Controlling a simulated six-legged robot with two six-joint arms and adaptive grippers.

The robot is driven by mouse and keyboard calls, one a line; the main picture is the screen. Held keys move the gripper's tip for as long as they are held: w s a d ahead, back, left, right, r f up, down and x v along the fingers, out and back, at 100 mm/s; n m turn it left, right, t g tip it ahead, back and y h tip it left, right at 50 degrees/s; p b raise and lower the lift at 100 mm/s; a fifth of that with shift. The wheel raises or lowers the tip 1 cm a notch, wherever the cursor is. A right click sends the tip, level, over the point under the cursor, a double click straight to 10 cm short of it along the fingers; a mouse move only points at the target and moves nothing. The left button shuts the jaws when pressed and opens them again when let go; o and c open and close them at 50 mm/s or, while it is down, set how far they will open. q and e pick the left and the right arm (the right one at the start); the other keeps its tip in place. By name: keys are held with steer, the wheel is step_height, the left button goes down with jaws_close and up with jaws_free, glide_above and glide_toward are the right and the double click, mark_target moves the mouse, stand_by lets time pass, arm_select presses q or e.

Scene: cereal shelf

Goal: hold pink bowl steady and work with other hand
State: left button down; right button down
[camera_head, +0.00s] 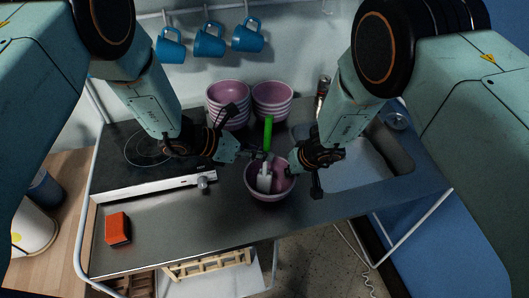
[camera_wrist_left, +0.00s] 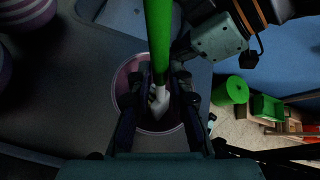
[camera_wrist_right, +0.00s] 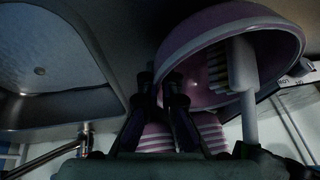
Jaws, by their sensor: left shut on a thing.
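The pink bowl (camera_head: 280,195) is at the front of the steel counter, below the two grippers; its rim also shows in the left wrist view (camera_wrist_left: 124,85) and the right wrist view (camera_wrist_right: 200,35). A brush with a green handle (camera_head: 268,132) and white head (camera_head: 264,182) stands in the bowl, handle up. My left gripper (camera_head: 262,155) is shut on the brush, its fingers on both sides of it in the left wrist view (camera_wrist_left: 158,85). My right gripper (camera_head: 300,175) is at the bowl's right rim. Its fingertips (camera_wrist_right: 160,80) are close together there; their grip is unclear.
Two stacks of striped pink bowls (camera_head: 228,112) (camera_head: 272,108) stand behind. A sink (camera_head: 355,172) lies right, a stovetop (camera_head: 130,160) left. An orange sponge (camera_head: 118,228) lies front left. Blue mugs (camera_head: 209,42) hang on the wall. A wooden rack (camera_head: 210,264) is below the counter.

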arm_select(q)
steer(key=shift+s+d+r, duration=0.1)
steer(key=shift+s+d, duration=0.05)
steer(key=shift+d, duration=0.5)
steer(key=shift+s+d+f, duration=0.1)
steer(key=shift+d+f, duration=0.1)
steer(key=shift+d, duration=0.4)
steer(key=shift+a+r, duration=0.1)
steer(key=shift+a, duration=0.6)
steer(key=shift+w+a+f, duration=0.2)
steer(key=shift+a, duration=0.5)
steer(key=shift+s+d+r, duration=0.1)
steer(key=shift+d+r, duration=0.05)
steer(key=shift+d, duration=0.55)
steer(key=shift+s+d+r, duration=0.1)
steer(key=shift+d, duration=0.6)
steer(key=shift+w+a+f, duration=0.1)
steer(key=shift+a+f, duration=0.1)
steer(key=shift+a, duration=0.55)
steer(key=shift+w+a+r, duration=0.1)
steer(key=shift+a+r, duration=0.05)
steer(key=shift+a, duration=0.5)
steer(key=shift+s+d, duration=0.2)
steer(key=shift+d, duration=1.2)
steer(key=shift+w+a, duration=0.1)
steer(key=shift+a, duration=0.6)
steer(key=shift+a+f, duration=0.2)
steer(key=shift+a, duration=0.45)
